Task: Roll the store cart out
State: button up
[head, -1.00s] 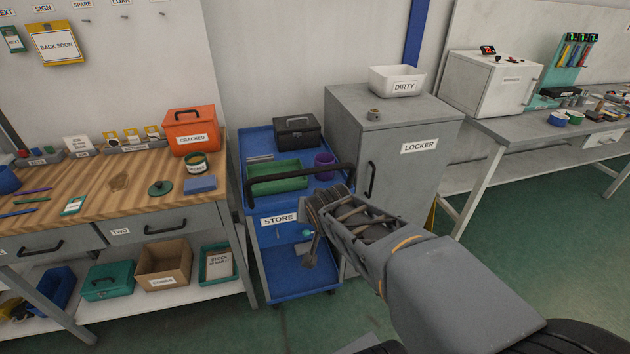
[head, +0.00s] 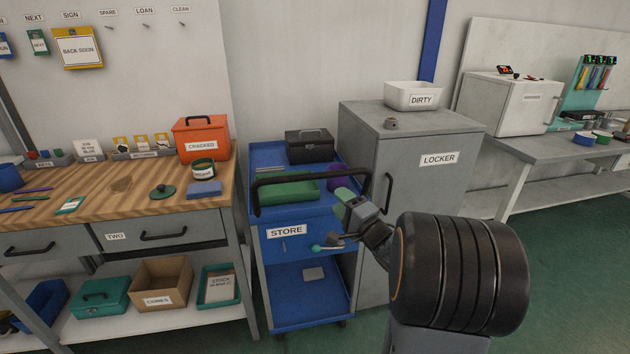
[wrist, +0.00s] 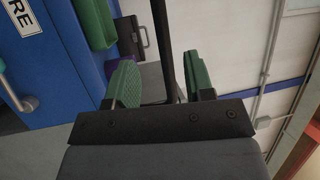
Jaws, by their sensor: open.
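The blue store cart (head: 288,272), labelled STORE, stands between the workbench and the grey locker. Its black push handle (head: 300,177) runs across the front above the top tray. My gripper (head: 342,208) is at the right end of the handle. In the wrist view my gripper (wrist: 163,82) is open, with green pads on its fingers. The handle bar (wrist: 164,45) lies between the two fingers there, with gaps showing; I cannot tell whether either finger touches it. The cart's blue front (wrist: 62,75) shows at left. My forearm hides part of the locker in the head view.
The cart carries a green bin (head: 290,192), a black box (head: 310,146) and a purple cup, partly hidden. The wooden workbench (head: 120,207) is close on the left, the locker (head: 410,165) close on the right. Green floor is open at the lower right.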

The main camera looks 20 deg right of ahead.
aim_at(316, 179)
jog(key=x, duration=1.2)
jog(key=shift+a+b, duration=0.1)
jog(key=shift+b, duration=0.2)
grip_shut()
